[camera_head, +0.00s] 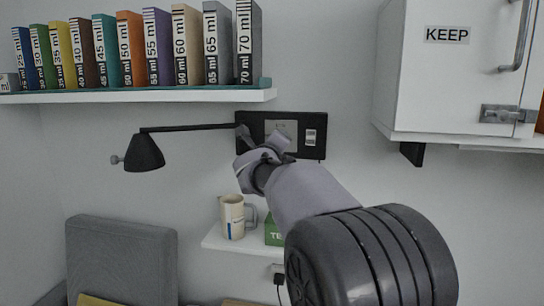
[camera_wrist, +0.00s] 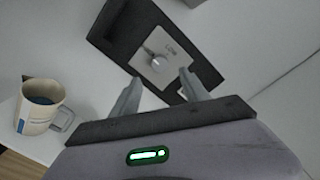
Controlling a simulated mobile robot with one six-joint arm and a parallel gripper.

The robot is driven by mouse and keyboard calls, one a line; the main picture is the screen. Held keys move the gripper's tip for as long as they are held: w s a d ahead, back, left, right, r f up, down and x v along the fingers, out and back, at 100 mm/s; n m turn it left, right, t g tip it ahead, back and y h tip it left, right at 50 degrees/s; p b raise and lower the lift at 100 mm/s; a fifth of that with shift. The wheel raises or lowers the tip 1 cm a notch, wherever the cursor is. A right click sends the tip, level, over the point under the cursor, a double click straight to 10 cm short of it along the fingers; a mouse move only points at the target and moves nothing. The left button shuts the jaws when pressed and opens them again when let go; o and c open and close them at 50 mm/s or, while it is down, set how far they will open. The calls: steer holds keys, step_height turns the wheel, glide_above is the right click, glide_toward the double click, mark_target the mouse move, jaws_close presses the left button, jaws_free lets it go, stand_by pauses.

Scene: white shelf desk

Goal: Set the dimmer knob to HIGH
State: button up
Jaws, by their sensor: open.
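The dimmer knob (camera_wrist: 157,47) is a small, pale round knob on a light grey plate (camera_wrist: 150,70) in the wrist view. A label reading LOW is printed beside it; I see no readable HIGH label, and the knob's setting is unclear. The plate sits on a black wall panel (camera_wrist: 116,28), which also shows in the head view (camera_head: 317,122). My gripper (camera_wrist: 160,83) is open, its two fingers apart and pointing at the plate, with the knob beyond the gap between the tips. In the head view my gripper (camera_head: 262,146) covers the lower left of the panel.
A black wall lamp (camera_head: 145,153) reaches out left of the panel. A white cabinet (camera_head: 450,75) marked KEEP is at right. A mug (camera_head: 232,217) and green box (camera_head: 273,230) stand on a small shelf below.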

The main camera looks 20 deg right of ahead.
steer(key=v, duration=0.9)
steer(key=shift+s, duration=0.2)
steer(key=shift+a, duration=0.1)
steer(key=s+a+f+n+y, duration=0.3)
steer(key=s+a+n+y, duration=0.25)
steer(key=a+n, duration=0.2)
steer(key=s+a+f+n+y, duration=0.3)
steer(key=s+a+n+y, duration=0.2)
steer(key=s+a+n, duration=0.25)
steer(key=s+a+f+n+g, duration=0.1)
steer(key=s+f+n+g, duration=0.3)
steer(key=s+f, duration=0.5)
steer(key=s+a+f+n+g, duration=0.1)
steer(key=s+f+n+g, duration=0.4)
steer(key=s, duration=0.9)
step_height(320, 180, down, 5)
steer(key=n+y, duration=0.1)
steer(key=n, duration=0.2)
steer(key=shift+s, duration=0.2)
